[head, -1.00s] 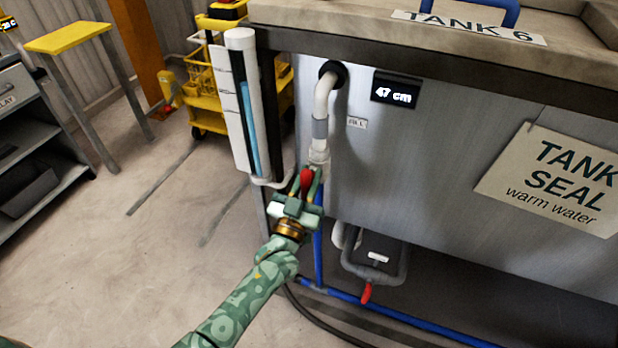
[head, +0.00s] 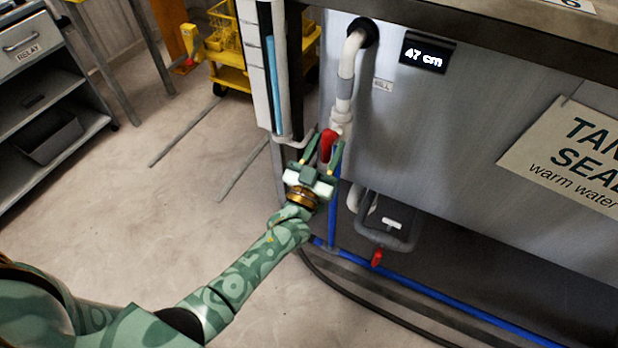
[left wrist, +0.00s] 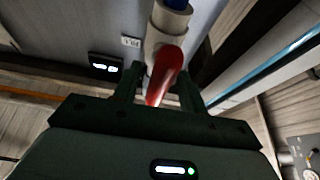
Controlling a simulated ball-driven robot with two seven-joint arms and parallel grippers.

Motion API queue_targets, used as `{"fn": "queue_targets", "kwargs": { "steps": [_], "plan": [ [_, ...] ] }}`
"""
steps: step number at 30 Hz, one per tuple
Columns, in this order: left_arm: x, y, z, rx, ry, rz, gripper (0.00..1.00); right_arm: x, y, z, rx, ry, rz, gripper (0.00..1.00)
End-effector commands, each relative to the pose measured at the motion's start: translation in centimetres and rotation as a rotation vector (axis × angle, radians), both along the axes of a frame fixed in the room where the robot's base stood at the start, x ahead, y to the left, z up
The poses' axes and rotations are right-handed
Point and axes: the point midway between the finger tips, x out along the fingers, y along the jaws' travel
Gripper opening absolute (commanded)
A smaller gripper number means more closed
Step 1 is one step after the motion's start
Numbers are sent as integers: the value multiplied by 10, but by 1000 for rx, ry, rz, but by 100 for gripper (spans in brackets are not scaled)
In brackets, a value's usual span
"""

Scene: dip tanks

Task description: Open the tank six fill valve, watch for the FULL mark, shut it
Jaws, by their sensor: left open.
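The red fill valve handle (head: 327,145) sits at the lower end of the grey-white fill pipe (head: 347,75) on the tank front. My left gripper (head: 323,152) is open, its fingers on either side of the red handle. In the left wrist view the red handle (left wrist: 165,75) lies between the two dark fingers (left wrist: 158,88); I cannot tell whether they touch it. The level display (head: 427,53) reads 47 cm. The sight gauge (head: 271,70) with a blue column stands left of the pipe, its top cut off. My right gripper is out of view.
A second red handle (head: 377,257) sits on low pipework under the tank. A blue pipe (head: 440,302) and a dark hose (head: 350,305) run along the floor. A yellow cart (head: 228,75) and a grey shelf unit (head: 45,100) stand left. Open floor lies between.

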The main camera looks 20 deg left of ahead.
Motion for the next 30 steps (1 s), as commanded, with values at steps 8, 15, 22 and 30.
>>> {"fn": "queue_targets", "kwargs": {
  "steps": [8, 15, 22, 30],
  "plan": [
    [-70, 2, -27, 1, 4, -1, 42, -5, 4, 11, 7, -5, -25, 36],
    [-117, 3, -48, 2, 4, -2, 42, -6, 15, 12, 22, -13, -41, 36],
    [-132, 3, -54, 0, 2, -1, 42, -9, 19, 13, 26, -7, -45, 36],
    [-132, 3, -55, 0, 2, -1, 42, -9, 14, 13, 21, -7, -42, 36]
  ]
}}
